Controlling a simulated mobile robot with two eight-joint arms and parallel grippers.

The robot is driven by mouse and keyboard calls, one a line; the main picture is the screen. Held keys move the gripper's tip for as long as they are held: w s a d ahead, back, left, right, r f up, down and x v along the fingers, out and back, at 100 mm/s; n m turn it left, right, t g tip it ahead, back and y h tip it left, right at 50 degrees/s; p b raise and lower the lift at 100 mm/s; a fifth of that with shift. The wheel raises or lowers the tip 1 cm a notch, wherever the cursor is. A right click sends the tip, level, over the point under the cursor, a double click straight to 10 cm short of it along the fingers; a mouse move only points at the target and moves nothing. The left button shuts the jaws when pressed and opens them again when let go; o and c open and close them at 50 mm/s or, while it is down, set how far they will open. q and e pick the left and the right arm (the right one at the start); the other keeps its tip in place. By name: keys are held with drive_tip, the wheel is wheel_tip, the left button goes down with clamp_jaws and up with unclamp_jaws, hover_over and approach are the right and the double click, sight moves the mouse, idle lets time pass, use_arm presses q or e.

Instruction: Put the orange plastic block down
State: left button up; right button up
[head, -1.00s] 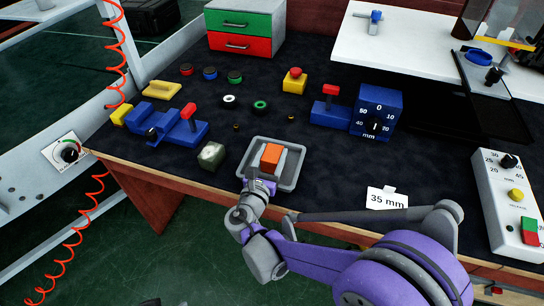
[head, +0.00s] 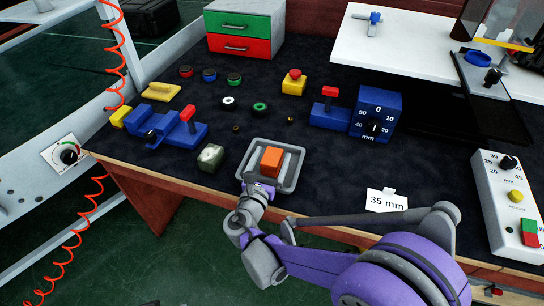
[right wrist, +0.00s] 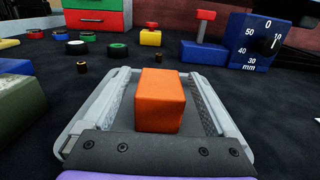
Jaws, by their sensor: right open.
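The orange plastic block (head: 271,160) sits in the shallow grey tray (head: 254,152) near the table's front edge. In the right wrist view the block (right wrist: 160,100) stands upright on the tray floor, in front of my palm. My right gripper (head: 268,171) is low at the tray's near side. It is open, with its fingers on either side of the block and a gap showing between each finger and the block. The block's underside is hidden. My left gripper is not in view.
A grey-green block (head: 211,157) lies just left of the tray. A "35 mm" card (head: 387,201) lies to the right. Blue clamp-like fixtures (head: 187,134), a blue dial box (head: 376,113) and several coloured rings stand behind.

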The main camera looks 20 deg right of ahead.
drive_tip(key=p+v, duration=0.1)
drive_tip(key=v, duration=1)
drive_tip(key=shift+s, duration=0.25)
